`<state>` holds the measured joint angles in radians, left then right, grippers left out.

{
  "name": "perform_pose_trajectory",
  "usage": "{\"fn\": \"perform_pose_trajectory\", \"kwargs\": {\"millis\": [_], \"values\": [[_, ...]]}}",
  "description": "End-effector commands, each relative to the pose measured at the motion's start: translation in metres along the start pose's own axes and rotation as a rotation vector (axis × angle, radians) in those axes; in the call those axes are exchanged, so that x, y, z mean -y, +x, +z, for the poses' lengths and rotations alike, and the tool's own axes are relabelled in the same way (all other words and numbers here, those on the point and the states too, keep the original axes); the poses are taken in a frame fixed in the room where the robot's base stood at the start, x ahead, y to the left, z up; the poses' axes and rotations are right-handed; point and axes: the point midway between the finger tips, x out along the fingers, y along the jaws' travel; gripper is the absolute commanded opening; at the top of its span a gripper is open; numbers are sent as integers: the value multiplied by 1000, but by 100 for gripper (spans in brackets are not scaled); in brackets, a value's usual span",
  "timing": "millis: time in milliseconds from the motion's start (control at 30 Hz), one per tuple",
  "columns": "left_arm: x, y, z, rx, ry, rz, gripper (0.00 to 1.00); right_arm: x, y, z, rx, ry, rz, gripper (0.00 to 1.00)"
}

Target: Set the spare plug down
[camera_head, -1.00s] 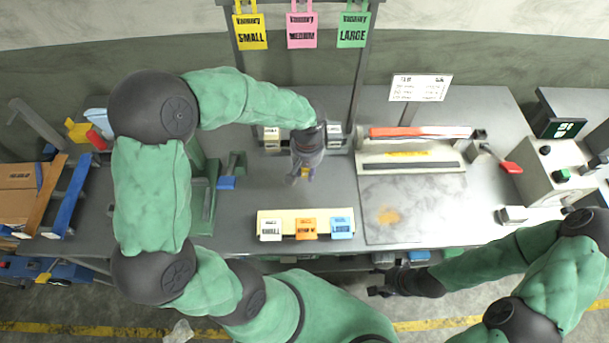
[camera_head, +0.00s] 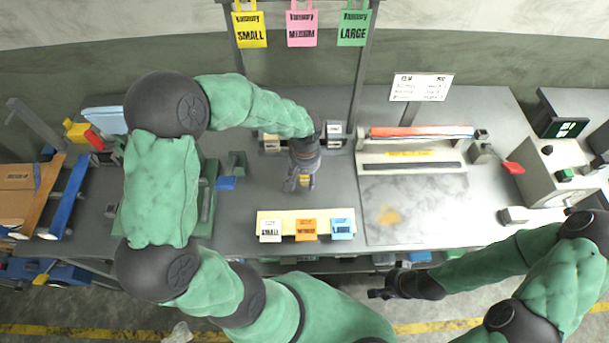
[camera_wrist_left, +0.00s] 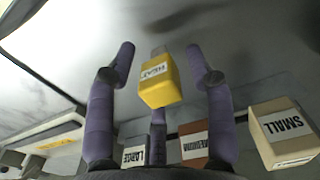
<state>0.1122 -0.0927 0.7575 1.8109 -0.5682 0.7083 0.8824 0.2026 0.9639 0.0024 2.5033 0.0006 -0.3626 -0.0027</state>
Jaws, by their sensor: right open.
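The yellow plug (camera_wrist_left: 158,84) has a white label and a grey tab. In the left wrist view it lies between the fingers of my left gripper (camera_wrist_left: 165,60), with visible gaps on both sides. The fingers look open around it. In the head view my left gripper (camera_head: 302,180) points down over the middle of the bench, and only a bit of yellow shows there. I cannot tell whether the plug rests on the bench. My right gripper (camera_head: 378,293) is open and empty at the bench's front edge.
A cream rack (camera_head: 262,215) with white, orange and blue labelled blocks stands in front of my left gripper. Labelled boxes (camera_head: 334,132) stand behind it. The sealer (camera_head: 410,158) with its grey plate is to the right. Bare bench lies left of the gripper.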

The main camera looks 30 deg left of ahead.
Motion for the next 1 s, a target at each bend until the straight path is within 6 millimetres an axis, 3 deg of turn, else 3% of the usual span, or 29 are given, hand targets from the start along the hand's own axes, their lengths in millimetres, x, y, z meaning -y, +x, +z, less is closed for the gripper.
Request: {"fn": "perform_pose_trajectory", "kwargs": {"millis": [333, 800, 1000], "values": [[0, -9, -1, -2, 0, 1, 53, 2, -5, 0, 0, 0, 0, 60], [0, -97, -1, -4, 0, 2, 53, 8, -21, 1, 0, 0, 0, 60], [0, -118, 0, 0, 1, 0, 53, 9, -24, 1, 0, 0, 0, 60]]}}
